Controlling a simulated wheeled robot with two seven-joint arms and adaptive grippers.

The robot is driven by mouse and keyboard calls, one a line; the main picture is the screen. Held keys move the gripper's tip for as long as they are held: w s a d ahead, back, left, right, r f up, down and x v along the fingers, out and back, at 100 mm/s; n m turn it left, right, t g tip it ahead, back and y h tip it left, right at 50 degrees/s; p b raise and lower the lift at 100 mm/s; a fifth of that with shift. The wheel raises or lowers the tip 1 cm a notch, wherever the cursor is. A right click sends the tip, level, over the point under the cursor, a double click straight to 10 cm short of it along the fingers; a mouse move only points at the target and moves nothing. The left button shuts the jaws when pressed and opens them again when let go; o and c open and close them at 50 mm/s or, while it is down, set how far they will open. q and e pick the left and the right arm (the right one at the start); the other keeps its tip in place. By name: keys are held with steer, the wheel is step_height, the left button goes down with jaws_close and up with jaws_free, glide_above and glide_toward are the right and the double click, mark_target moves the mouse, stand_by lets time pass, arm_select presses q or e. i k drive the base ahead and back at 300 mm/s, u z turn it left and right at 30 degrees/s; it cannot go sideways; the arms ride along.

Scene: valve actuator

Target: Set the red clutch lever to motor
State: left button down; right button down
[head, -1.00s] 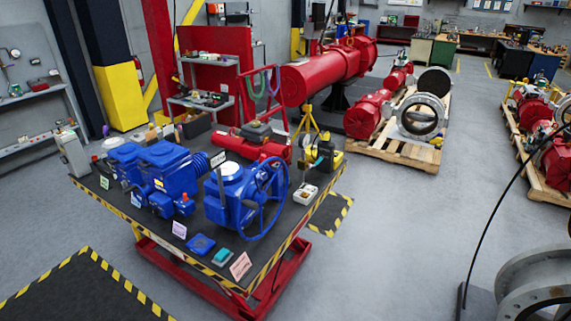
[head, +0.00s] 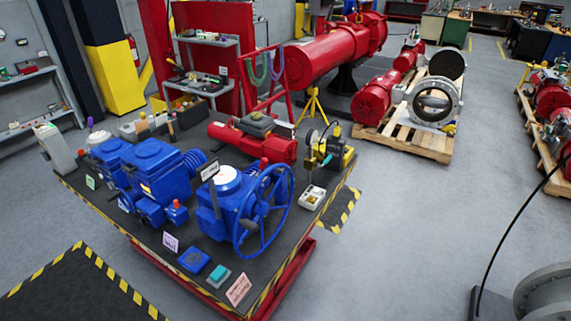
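A blue valve actuator (head: 222,208) with a white round top (head: 226,178) stands on the dark table. A large blue handwheel (head: 289,210) is upright on its right side. A small red part (head: 263,163) shows behind the top of the handwheel. Another small red knob (head: 177,204) sits on the larger blue actuator (head: 155,175) to the left. I cannot tell which of these is the clutch lever, nor read a lever position. A small sign (head: 209,171) stands by the white top. Neither of my grippers is in view.
A red cylinder (head: 240,141) lies behind the actuators. The grey floor (head: 400,240) to the right is clear.

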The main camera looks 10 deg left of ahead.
mark_target(263, 163)
steer(key=u, duration=0.45)
steer(key=i, duration=1)
steer(key=u, duration=0.7)
